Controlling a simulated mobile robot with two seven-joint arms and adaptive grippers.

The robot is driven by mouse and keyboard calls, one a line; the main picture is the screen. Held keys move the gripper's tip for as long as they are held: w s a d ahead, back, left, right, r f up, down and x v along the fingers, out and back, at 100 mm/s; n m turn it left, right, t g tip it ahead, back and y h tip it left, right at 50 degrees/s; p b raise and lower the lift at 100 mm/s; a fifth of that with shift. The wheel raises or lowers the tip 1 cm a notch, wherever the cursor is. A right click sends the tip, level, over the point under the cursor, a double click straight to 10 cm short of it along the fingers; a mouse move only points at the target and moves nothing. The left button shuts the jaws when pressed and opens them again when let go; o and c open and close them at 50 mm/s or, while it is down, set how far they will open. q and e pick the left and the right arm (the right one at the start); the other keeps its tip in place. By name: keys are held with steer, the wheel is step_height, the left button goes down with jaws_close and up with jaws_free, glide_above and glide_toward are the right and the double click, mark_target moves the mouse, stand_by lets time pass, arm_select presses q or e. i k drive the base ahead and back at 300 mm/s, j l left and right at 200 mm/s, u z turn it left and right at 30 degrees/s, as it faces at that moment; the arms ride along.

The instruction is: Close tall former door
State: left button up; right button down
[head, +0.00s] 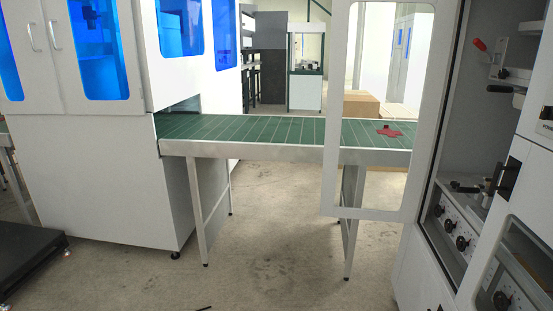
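The tall former door (365,212) is a white frame around a large see-through window, right of centre in the head view. It stands open, swung out from the former (425,268) at the right. Its free edge is on the left and its top runs out of the picture. The former's inside (455,130) is exposed, with black knobs, a black-handled part and a red-tipped lever (479,44). Neither of my grippers shows, so nothing is seen touching the door. A tiny dark bit at the bottom edge is too small to identify.
A green conveyor (250,130) on metal legs runs from a white cabinet (120,180) with blue windows to behind the door. A red cross-shaped piece (390,131) lies on it, seen through the door window. A dark low platform (25,255) is at left. The front floor is clear.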

mark_target(445, 12)
steer(key=i, duration=1.65)
steer(key=i+u, duration=0.25)
steer(key=i, duration=0.35)
steer(key=i+u, duration=0.3)
steer(key=i, duration=0.25)
steer(key=i+l+u, duration=0.25)
steer(key=i, duration=0.35)
steer(key=i+u, duration=0.1)
steer(key=u, duration=0.35)
steer(key=i+u, duration=0.15)
steer(key=u, duration=0.3)
steer(key=i+l+u, duration=0.1)
steer(key=u, duration=0.35)
steer(key=i+l+u, duration=0.1)
steer(key=u, duration=6.2)
